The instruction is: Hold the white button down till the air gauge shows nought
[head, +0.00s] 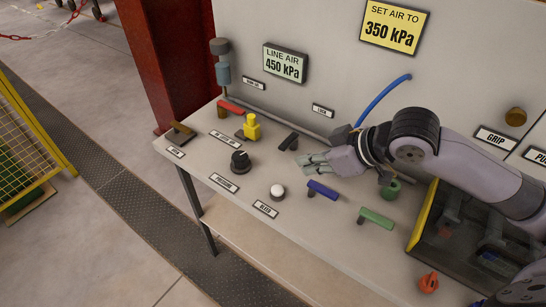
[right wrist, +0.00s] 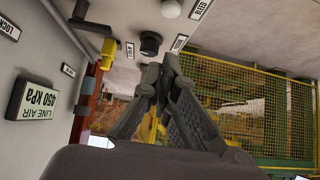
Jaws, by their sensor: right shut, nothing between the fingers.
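The white button (head: 277,191) stands on the bench top beside the BLEED label (head: 265,209); it also shows at the top of the right wrist view (right wrist: 172,9). The air gauge (head: 285,63) on the upright panel reads LINE AIR 450 kPa; it also shows in the right wrist view (right wrist: 38,100). My right gripper (head: 303,163) is shut and empty, above the bench, up and to the right of the button in the head view and apart from it. In the right wrist view its fingertips (right wrist: 160,72) meet. My left gripper is not in view.
Near the button are a black knob (head: 240,161), a yellow valve (head: 251,127), a blue handle (head: 323,190) and a green handle (head: 376,218). A blue hose (head: 384,98) runs from the panel. A sign (head: 393,25) reads SET AIR TO 350 kPa. A yellow-edged tray stands right.

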